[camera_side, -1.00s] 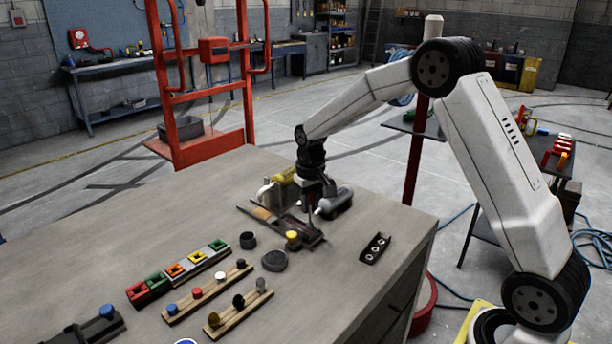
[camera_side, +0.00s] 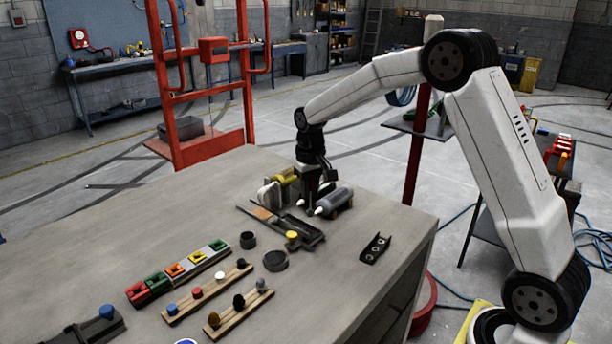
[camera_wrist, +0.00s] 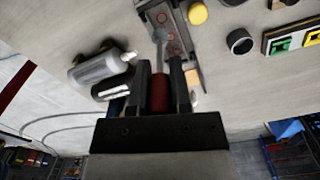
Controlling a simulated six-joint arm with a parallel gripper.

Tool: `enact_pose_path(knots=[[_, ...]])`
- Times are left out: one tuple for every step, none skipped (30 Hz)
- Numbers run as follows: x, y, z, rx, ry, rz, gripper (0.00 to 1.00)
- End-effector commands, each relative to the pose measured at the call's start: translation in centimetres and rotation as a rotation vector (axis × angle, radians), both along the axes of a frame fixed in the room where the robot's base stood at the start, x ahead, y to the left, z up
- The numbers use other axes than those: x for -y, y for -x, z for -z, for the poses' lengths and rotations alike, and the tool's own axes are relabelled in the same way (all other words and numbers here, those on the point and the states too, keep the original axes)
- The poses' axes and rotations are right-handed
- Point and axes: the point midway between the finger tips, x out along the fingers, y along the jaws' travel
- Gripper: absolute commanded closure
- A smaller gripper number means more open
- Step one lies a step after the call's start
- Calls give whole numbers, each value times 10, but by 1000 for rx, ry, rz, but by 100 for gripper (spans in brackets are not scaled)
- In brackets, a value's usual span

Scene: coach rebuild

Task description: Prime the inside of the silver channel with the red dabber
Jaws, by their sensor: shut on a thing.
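My gripper (camera_wrist: 161,85) is shut on the red dabber (camera_wrist: 159,94), whose red handle shows between the two fingers in the wrist view. A grey shaft runs on from it toward a long grey channel-like piece (camera_wrist: 184,45) with red rings inside. In the side view my gripper (camera_side: 313,188) is above the back of the table, over the far part of that piece (camera_side: 302,229). The dabber is mostly hidden there. I cannot tell whether its tip touches anything. The piece looks dark grey, so I cannot be sure that it is the silver channel.
A yellow knob (camera_side: 292,236), round dark cups (camera_side: 275,261), a coloured block row (camera_side: 176,270) and a black rack (camera_side: 375,248) are nearer the front.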

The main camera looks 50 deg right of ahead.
Motion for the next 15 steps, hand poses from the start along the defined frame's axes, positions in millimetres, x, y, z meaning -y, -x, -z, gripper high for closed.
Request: enact_pose_path(knots=[[0, 0, -2, 1, 0, 0, 100], [0, 0, -4, 1, 0, 0, 100], [0, 0, -5, 0, 0, 0, 100], [0, 0, -6, 0, 0, 0, 100], [0, 0, -7, 0, 0, 0, 100], [0, 0, -9, 1, 0, 0, 100], [0, 0, -10, 1, 0, 0, 100], [0, -1, -12, 1, 0, 0, 100], [0, -1, -13, 2, 1, 0, 100], [0, -1, -14, 2, 1, 0, 100], [0, -1, -16, 2, 1, 0, 100], [0, 0, -17, 1, 0, 0, 100], [0, 0, -18, 1, 0, 0, 100], [0, 0, -19, 1, 0, 0, 100], [0, 0, -21, 1, 0, 0, 100]])
